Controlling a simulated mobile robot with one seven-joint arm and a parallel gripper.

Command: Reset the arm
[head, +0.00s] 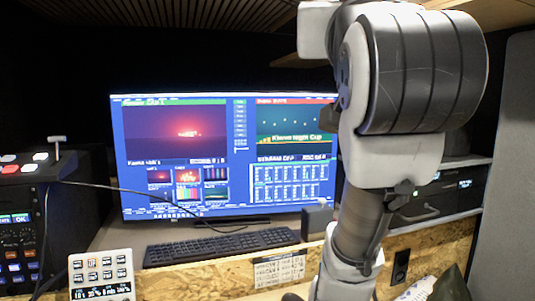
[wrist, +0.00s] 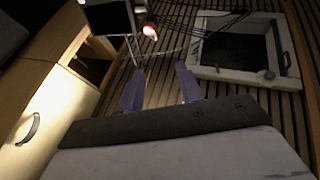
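My gripper (wrist: 159,72) shows in the wrist view as two purple-grey fingers with a clear gap between them. It is open and nothing is held between the fingers. Behind them is a dark slatted surface. In the head view my arm rises large at the right, in front of the desk and the right edge of the monitor. My gripper is out of the head view.
A lit monitor (head: 190,165) and a black keyboard (head: 220,246) are on the desk. Control panels (head: 100,275) stand at the left. The wrist view shows a pale cabinet (wrist: 50,110), a dark screen (wrist: 108,17), a red-tipped lamp (wrist: 149,31) and a pale-framed box (wrist: 290,82).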

